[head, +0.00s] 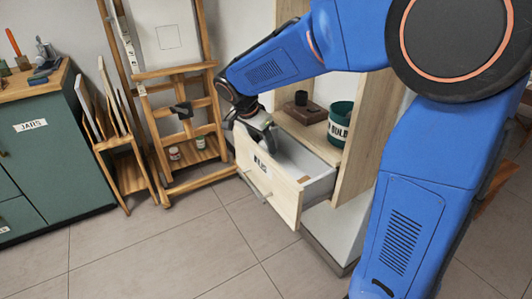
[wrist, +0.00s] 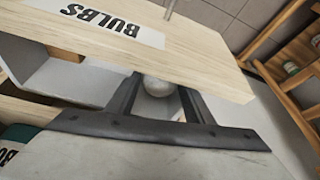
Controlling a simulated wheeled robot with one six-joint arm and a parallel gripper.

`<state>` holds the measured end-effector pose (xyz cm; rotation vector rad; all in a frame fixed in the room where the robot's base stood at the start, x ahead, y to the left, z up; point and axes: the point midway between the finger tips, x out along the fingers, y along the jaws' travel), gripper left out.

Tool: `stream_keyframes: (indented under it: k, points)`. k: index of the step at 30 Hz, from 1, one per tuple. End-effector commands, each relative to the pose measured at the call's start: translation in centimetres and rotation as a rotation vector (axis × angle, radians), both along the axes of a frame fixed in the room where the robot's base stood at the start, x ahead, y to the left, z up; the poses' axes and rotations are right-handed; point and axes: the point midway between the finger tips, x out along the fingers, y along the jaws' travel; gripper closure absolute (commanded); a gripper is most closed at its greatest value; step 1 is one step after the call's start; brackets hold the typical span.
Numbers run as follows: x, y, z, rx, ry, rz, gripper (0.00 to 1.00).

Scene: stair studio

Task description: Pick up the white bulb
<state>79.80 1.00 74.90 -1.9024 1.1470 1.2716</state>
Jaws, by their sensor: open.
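The white bulb (wrist: 158,88) shows in the wrist view as a pale rounded shape inside the drawer, between my two dark fingers. My gripper (wrist: 160,95) is open, with a finger on either side of the bulb; I cannot tell whether they touch it. The pulled-out wooden drawer (head: 266,186) has a light front, which carries a BULBS label in the wrist view (wrist: 98,20). In the head view my gripper (head: 262,135) reaches down into the drawer's far left part, and the bulb is hidden there.
A dark green pot (head: 341,122) with a label and a small brown item (head: 305,110) stand on the shelf above the drawer. A wooden easel (head: 185,130) is behind, left of the drawer. A green cabinet (head: 45,150) stands far left. The tiled floor in front is clear.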

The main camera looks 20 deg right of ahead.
Motion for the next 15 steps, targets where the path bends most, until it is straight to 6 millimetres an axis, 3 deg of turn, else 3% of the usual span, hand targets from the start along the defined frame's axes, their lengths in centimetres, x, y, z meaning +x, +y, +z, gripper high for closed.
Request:
stream_keyframes:
  k: [6,14,15]
  points:
    - [0.4,-0.8,-2.0,0.000,0.000,-0.001,0.53]
    - [0.4,-0.8,-2.2,0.000,0.000,0.000,0.53]
    - [0.4,-0.8,-2.2,0.000,0.000,0.000,0.60]
